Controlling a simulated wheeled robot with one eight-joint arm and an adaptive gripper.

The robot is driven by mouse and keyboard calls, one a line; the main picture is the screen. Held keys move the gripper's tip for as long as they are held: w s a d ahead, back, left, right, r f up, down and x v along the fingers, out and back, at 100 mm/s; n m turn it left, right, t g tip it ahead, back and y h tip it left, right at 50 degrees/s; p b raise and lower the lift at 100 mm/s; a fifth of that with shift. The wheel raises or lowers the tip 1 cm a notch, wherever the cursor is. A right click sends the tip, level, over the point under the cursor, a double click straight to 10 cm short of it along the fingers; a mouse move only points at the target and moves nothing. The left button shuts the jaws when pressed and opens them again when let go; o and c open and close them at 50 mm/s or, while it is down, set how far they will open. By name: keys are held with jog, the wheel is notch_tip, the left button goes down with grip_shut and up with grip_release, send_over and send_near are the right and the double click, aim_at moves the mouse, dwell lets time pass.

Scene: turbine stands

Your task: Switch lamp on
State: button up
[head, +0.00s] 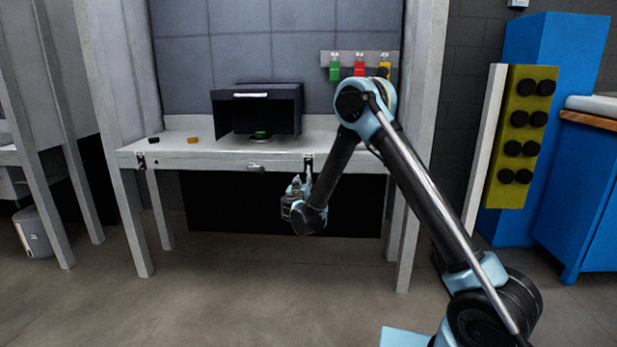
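No thing that I can name for sure as the lamp shows. A grey strip (345,58) on the back wall of the stand carries a green unit (334,70), a red unit (360,68) and a yellow unit (384,66). The yellow one is partly hidden by my arm. A dark open-fronted box (255,97) stands on the stand's table, with a green-topped round piece (262,134) at its opening. My gripper (302,182) is in front of the table's front edge, pointing up, below the coloured units. Its fingers are too small to tell open from shut; I see nothing held.
The table (215,150) has a handle and latches on its front edge. A black piece (154,140) and an orange piece (193,140) lie on its left. A yellow-green board with black knobs (520,135) and blue cabinets (545,150) stand right. A bin (33,232) stands left.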

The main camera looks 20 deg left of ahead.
jog(key=w+a, duration=0.1)
jog(key=w, duration=0.9)
jog(key=shift+w+a, duration=0.3)
jog(key=shift+a, duration=0.05)
jog(key=shift+c, duration=0.5)
grip_shut()
